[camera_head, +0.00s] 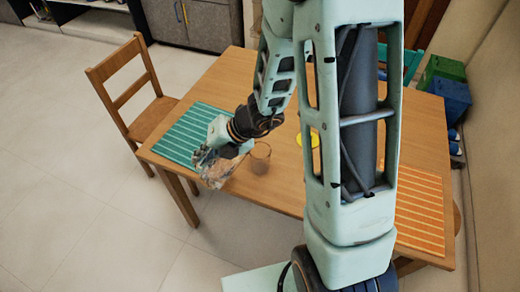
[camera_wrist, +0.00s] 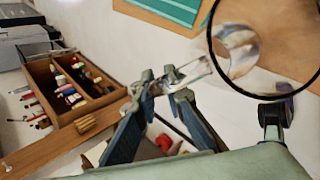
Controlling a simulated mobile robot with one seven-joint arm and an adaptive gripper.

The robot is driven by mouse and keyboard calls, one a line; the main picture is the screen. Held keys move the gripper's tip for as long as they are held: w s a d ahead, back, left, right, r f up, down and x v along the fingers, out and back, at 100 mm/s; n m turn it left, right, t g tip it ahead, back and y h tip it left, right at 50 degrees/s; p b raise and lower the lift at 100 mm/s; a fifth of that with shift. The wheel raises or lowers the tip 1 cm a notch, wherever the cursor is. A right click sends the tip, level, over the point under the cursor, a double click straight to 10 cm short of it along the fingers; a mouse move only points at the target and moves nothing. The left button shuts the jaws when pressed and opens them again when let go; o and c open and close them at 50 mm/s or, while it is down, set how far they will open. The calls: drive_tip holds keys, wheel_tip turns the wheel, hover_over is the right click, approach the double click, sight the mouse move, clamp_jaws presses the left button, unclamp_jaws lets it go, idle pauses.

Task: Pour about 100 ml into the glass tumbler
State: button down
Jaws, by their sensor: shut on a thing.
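My gripper (camera_head: 225,150) is low over the front left part of the table. It is shut on the handle of a clear, glassy pitcher (camera_head: 210,170), which is at the table's front edge and looks tilted. In the wrist view my fingers close on its clear handle (camera_wrist: 187,74), and part of the clear body (camera_wrist: 238,52) shows to the right. The glass tumbler (camera_head: 260,160) is close to the right of my gripper, with a thin dark rim. A large dark-rimmed round glass (camera_wrist: 268,95) overlaps the pitcher in the wrist view. The liquid levels cannot be told.
A teal striped mat (camera_head: 185,125) lies at the table's left end, an orange striped mat (camera_head: 420,208) at the right. A yellow round thing (camera_head: 313,139) is partly hidden behind my arm. A wooden chair (camera_head: 140,90) stands left; blue (camera_head: 452,98) and green crates (camera_head: 445,68) stand right.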

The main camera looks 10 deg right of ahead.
drive_tip(key=shift+w+d+r+y, duration=0.15)
drive_tip(key=shift+d+r+y, duration=0.2)
drive_tip(key=shift+y, duration=0.15)
drive_tip(key=shift+d+r+m+y, duration=0.25)
drive_tip(key=shift+r+y, duration=0.2)
drive_tip(key=shift+r, duration=0.15)
drive_tip(key=shift+d+r+m+y, duration=0.15)
drive_tip(key=shift+d+r+y, duration=0.05)
drive_tip(key=shift+r+y, duration=0.3)
drive_tip(key=shift+w+d+r+m+y+b, duration=0.15)
drive_tip(key=shift+d+r+y+b, duration=0.25)
drive_tip(key=shift+r+y, duration=0.25)
drive_tip(key=shift+w+d+r+m+y+b, duration=0.15)
drive_tip(key=shift+d+r+y+b, duration=0.2)
drive_tip(key=shift+r, duration=0.35)
drive_tip(key=shift+d+r+y+b, duration=0.35)
drive_tip(key=shift+r+b, duration=0.05)
drive_tip(key=shift+d, duration=0.1)
drive_tip(key=shift+w+d+r+y+p, duration=0.1)
drive_tip(key=shift+d+r+y+p, duration=0.35)
drive_tip(key=shift+d, duration=0.25)
drive_tip(key=shift+w+d+r+m+y+p, duration=0.15)
drive_tip(key=shift+d+r+m+y+p, duration=0.3)
drive_tip(key=shift+d+y, duration=0.25)
